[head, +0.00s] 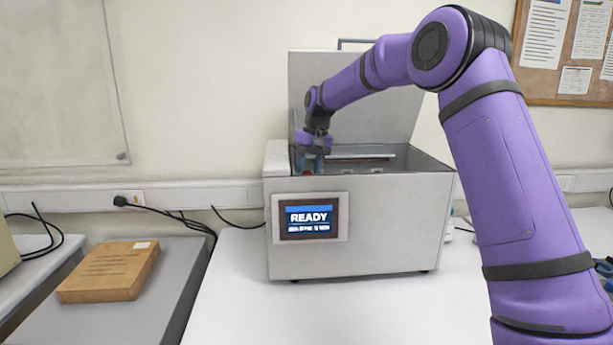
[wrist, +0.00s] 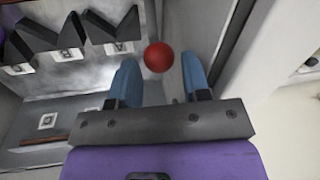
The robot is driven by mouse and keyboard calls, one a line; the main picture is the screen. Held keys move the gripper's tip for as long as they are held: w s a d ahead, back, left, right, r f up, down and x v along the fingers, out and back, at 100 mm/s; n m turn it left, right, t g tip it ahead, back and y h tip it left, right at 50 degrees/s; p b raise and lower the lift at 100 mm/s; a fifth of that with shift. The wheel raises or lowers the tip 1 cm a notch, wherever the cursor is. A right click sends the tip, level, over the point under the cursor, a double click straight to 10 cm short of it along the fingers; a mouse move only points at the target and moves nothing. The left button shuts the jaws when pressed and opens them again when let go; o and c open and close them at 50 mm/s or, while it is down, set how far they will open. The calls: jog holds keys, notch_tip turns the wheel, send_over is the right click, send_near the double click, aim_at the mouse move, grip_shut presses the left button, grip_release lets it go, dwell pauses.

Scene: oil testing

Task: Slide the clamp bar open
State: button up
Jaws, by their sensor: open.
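The grey oil tester (head: 365,225) stands on the white table with its lid raised. Inside it, a red ball-shaped knob (wrist: 158,57) shows in the wrist view, just beyond and between my blue fingertips; I take it to be part of the clamp bar. A bit of red also shows by my gripper in the head view. My gripper (head: 312,163) reaches down into the left end of the open chamber. In the wrist view my gripper (wrist: 161,80) is open, with the knob not visibly gripped. The rest of the bar is hidden or cannot be made out.
Dark angular blocks (wrist: 65,35) sit inside the chamber at the wrist view's upper left. The chamber wall (wrist: 225,45) is close on the right. The raised lid (head: 355,95) stands behind. A brown box (head: 110,272) lies to the left; the table front (head: 330,315) is clear.

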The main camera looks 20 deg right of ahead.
aim_at(308, 171)
jog(key=shift+a+f, duration=0.15)
jog(key=shift+f, duration=0.55)
jog(key=shift+a+f, duration=0.1)
jog(key=shift+f, duration=0.6)
grip_shut()
jog(key=shift+s+a, duration=0.1)
jog(key=shift+s, duration=0.35)
jog(key=shift+s+a, duration=0.15)
jog(key=shift+s, duration=0.7)
grip_release()
